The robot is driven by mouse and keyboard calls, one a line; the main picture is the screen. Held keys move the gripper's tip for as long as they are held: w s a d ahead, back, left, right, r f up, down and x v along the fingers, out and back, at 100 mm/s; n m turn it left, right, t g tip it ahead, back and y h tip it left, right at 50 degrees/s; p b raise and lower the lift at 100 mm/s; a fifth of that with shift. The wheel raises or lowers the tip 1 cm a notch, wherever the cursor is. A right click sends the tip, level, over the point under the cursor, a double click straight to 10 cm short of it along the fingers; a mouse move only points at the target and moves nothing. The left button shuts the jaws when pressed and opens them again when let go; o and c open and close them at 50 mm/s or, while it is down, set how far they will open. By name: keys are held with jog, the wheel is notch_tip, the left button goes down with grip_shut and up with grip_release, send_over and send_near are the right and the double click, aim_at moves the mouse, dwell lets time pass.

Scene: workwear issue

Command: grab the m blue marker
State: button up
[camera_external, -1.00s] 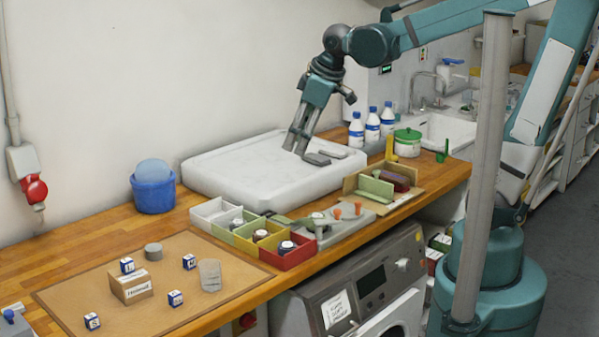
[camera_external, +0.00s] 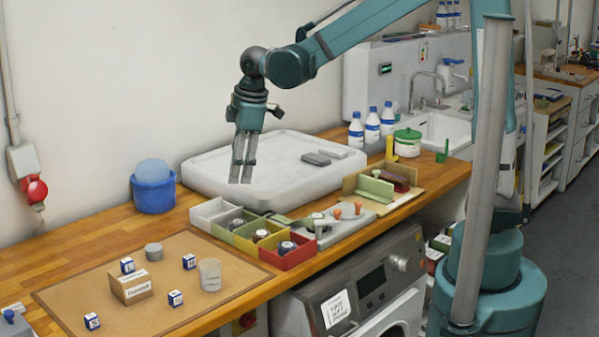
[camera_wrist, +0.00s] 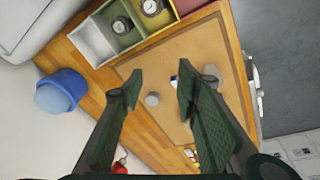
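Several small blue cubes with white lettered faces stand on a brown mat (camera_external: 235,277). One is at the mat's back right (camera_external: 189,262), one behind the small box (camera_external: 127,265), one to its right (camera_external: 175,298) and one at front left (camera_external: 92,321), which seems to read S. I cannot tell for sure which reads M. My gripper (camera_external: 241,182) is open and empty, pointing down above the front of the white tray, behind the compartment bins. In the wrist view my gripper (camera_wrist: 156,86) frames the mat, and part of a blue-white cube shows beside the right fingertip.
A cardboard box (camera_external: 132,288), a grey cylinder (camera_external: 153,251) and a clear tumbler (camera_external: 210,275) stand among the cubes. White, green, yellow and red bins (camera_external: 289,256) line the mat's back edge. A blue tub (camera_external: 153,192) stands at left, beside the white tray (camera_external: 205,168).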

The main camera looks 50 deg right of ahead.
jog(key=w+a+f+n+g, duration=0.1)
jog(key=w+a+f+n, duration=0.3)
jog(key=a+f, duration=0.45)
jog(key=n+g, duration=0.1)
jog(key=n, duration=0.1)
send_over(186, 258)
jog(key=shift+h, duration=0.4)
jog(key=f, duration=0.7)
jog(key=shift+s+d+b, duration=0.15)
jog(key=shift+d+b, duration=0.15)
jog(key=shift+b, duration=0.05)
jog(key=shift+a+f, duration=0.3)
jog(key=shift+f, duration=0.05)
jog(key=shift+f, duration=1.3)
jog(key=shift+f, duration=0.1)
jog(key=shift+f, duration=2.5)
jog(key=shift+c, duration=0.6)
